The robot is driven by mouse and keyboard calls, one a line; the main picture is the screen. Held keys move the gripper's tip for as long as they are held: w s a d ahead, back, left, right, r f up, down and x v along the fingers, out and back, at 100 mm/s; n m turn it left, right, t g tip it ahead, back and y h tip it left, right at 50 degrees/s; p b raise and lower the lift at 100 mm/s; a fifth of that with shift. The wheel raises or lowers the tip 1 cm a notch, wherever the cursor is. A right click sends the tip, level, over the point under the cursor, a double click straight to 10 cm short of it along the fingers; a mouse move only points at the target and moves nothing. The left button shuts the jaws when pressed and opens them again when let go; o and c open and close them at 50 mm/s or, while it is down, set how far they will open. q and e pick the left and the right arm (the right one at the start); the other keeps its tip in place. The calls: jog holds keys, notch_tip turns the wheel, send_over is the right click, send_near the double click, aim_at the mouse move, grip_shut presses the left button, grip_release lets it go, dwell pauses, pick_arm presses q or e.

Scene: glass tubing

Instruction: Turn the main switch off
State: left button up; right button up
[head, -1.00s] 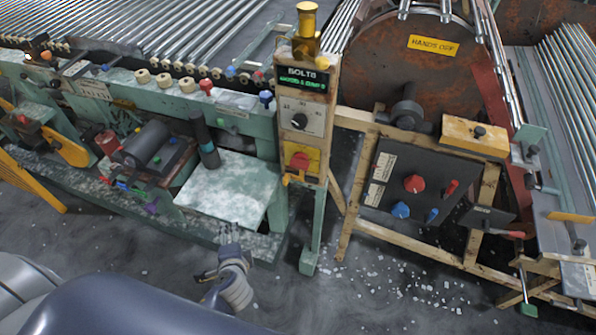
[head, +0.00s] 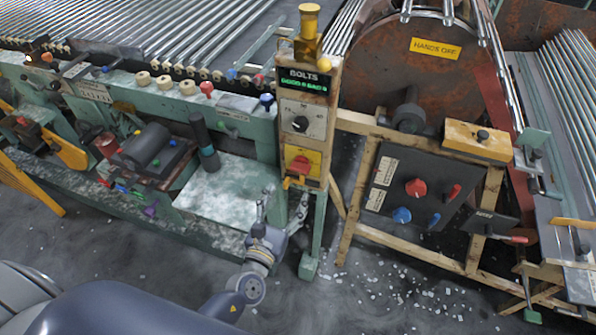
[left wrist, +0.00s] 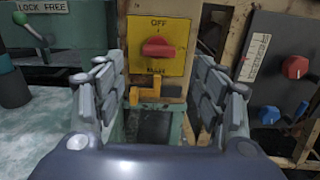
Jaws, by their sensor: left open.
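The main switch is a red rotary knob (head: 300,165) on a yellow plate low on the upright control post. In the left wrist view the red knob (left wrist: 158,48) lies roughly crosswise, with "OFF" printed above it. An orange lever or hasp (left wrist: 145,94) sits just below the plate. My left gripper (head: 282,205) is open and empty, below and slightly left of the knob. In the left wrist view its fingers (left wrist: 158,98) stand wide apart on either side of the post, with the knob ahead between them, not touched. My right gripper is not in view.
A dark panel (head: 420,190) with red and blue knobs stands on a wooden frame to the right. A marbled green plate (head: 225,190) lies left of the post. A black selector dial (head: 300,123) sits above the switch. Floor in front is open, with white fragments.

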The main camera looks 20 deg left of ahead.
aim_at(299, 171)
pick_arm(q)
jog(key=w+p, duration=0.1)
jog(key=w, duration=0.8)
jog(key=shift+w+d, duration=0.15)
jog(key=shift+w, duration=0.2)
jog(key=c, duration=1.1)
